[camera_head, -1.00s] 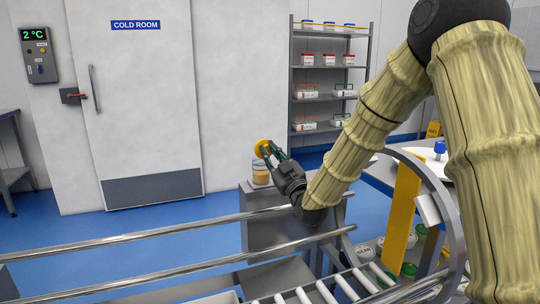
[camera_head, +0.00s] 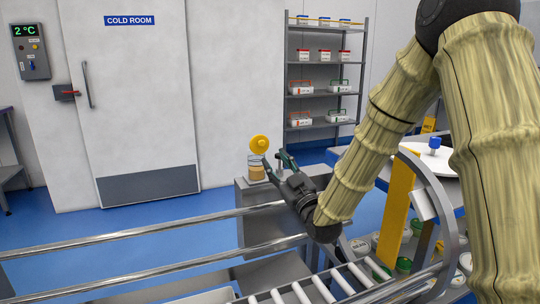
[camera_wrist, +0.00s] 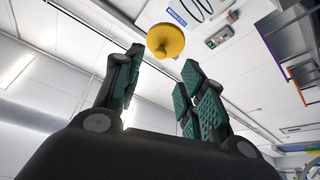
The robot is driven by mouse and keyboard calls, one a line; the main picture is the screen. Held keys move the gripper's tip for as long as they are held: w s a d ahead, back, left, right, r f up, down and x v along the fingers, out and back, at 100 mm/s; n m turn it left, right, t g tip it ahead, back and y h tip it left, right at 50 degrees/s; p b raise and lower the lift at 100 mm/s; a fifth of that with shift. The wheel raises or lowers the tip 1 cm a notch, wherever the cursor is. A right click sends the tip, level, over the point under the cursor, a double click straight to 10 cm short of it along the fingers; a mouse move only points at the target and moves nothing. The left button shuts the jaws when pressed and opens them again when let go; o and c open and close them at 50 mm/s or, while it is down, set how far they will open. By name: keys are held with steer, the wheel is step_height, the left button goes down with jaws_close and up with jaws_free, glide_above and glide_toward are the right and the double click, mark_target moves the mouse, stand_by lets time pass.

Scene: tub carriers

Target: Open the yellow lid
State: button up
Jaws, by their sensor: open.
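The yellow lid (camera_head: 259,144) is round and stands raised, nearly upright, above the back of a clear jar (camera_head: 256,171) with tan contents. The jar stands on a grey cabinet top. My gripper (camera_head: 274,160) is just to the right of the jar and lid, its green-padded fingers apart with nothing between them. In the wrist view the yellow lid (camera_wrist: 165,41) shows beyond the fingertips, with a small knob-like bump on its face, and looks clear of both fingers. The jar is not in the wrist view.
The grey cabinet (camera_head: 255,205) is behind two shiny rails (camera_head: 150,236) and a roller conveyor (camera_head: 310,290). Shelves (camera_head: 325,90) with tubs stand at the back. Open space lies left of the jar.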

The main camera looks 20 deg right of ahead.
steer(key=shift+v, duration=2.55)
